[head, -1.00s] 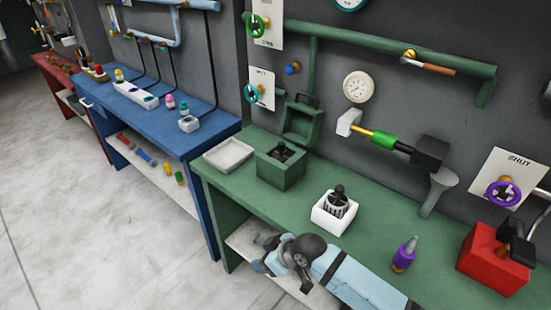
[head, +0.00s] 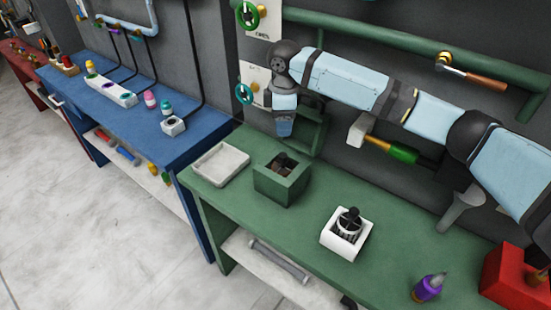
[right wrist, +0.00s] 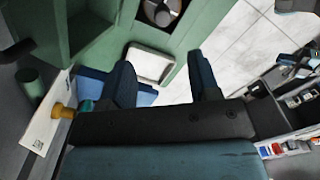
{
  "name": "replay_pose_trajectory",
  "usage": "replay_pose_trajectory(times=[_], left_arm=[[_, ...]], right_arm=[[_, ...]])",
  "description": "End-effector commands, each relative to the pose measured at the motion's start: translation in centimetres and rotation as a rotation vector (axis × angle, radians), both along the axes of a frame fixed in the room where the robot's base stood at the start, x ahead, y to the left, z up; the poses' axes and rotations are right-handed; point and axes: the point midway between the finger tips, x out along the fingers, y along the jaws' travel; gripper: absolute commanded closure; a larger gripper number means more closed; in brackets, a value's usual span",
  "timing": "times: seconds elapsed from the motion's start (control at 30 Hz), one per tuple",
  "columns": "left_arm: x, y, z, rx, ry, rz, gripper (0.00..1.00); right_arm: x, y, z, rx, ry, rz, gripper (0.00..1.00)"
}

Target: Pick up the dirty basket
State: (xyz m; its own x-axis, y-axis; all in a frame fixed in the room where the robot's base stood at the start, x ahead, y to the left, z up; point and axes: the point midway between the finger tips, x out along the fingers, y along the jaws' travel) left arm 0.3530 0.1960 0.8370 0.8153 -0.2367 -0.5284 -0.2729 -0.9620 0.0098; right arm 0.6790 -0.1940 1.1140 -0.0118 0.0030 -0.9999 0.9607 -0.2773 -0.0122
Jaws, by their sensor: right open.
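On the green bench, a pale ribbed basket (head: 349,228) with a dark knob sits in a white square holder (head: 337,245). A dark-topped item (head: 283,163) sits inside an open green box (head: 280,187) to its left; I cannot tell which of them is the dirty basket. My right gripper (head: 284,129) hangs in the air above and behind the green box, pointing down, touching nothing. In the right wrist view its two fingers (right wrist: 165,82) are apart and empty, and a round item (right wrist: 162,10) inside the green box shows at the top edge. My left gripper is out of view.
A white tray (head: 217,165) lies left of the green box. A purple bottle (head: 428,288) and a red block (head: 512,285) stand at the right of the bench. Green pipe (head: 400,42) and valves line the wall. My right arm spans above the bench's back.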

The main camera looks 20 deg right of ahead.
Motion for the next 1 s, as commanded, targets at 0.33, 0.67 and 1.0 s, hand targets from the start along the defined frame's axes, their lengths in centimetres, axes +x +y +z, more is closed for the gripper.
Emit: replay_pose_trajectory(times=[0.33,0.67,1.0], left_arm=[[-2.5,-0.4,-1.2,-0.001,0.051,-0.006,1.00],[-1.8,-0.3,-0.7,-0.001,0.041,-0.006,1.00],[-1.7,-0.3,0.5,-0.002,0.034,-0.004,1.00]], right_arm=[[0.0,-0.1,-5.0,-0.004,0.003,0.000,0.44],[0.0,0.0,-8.6,-0.003,0.002,0.001,0.44],[0.3,0.0,-13.0,-0.003,0.001,0.001,0.44]])
